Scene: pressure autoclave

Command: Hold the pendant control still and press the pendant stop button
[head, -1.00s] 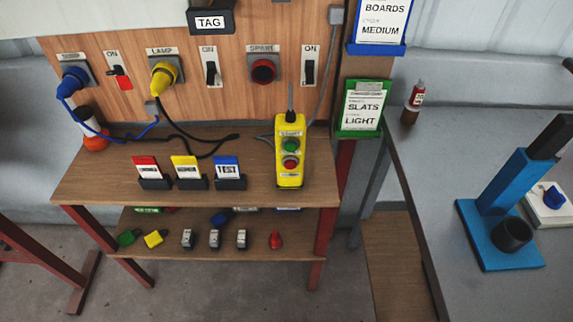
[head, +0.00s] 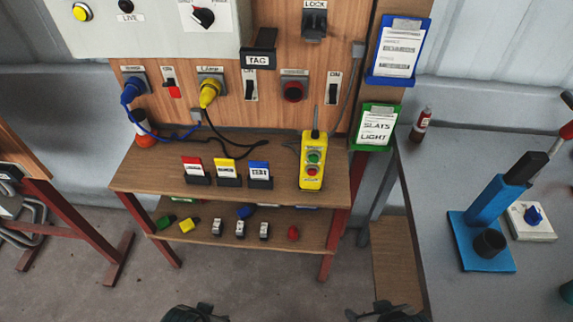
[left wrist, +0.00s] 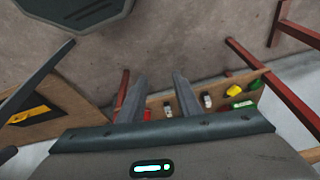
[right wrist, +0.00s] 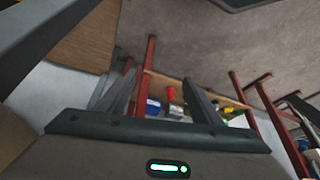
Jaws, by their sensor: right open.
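The yellow pendant control (head: 310,183) stands on the wooden shelf top, at its right end, against the board. Its face has a green button (head: 313,156) and, below that, a red button (head: 312,170). A cable rises from its top. My left gripper (head: 196,312) and right gripper (head: 384,312) show at the bottom edge of the head view, well short of the pendant. In the left wrist view, the left gripper's fingers (left wrist: 158,82) are apart and empty. In the right wrist view, the right gripper's fingers (right wrist: 160,84) are apart and empty. I cannot make out the pendant in either wrist view.
Three cards in holders (head: 227,175) stand left of the pendant. Cables from the blue plug (head: 131,93) and yellow plug (head: 208,93) cross the shelf top. Small parts lie on the lower shelf (head: 180,240). A grey bench (head: 445,185) stands at right. The floor (head: 260,283) in front is clear.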

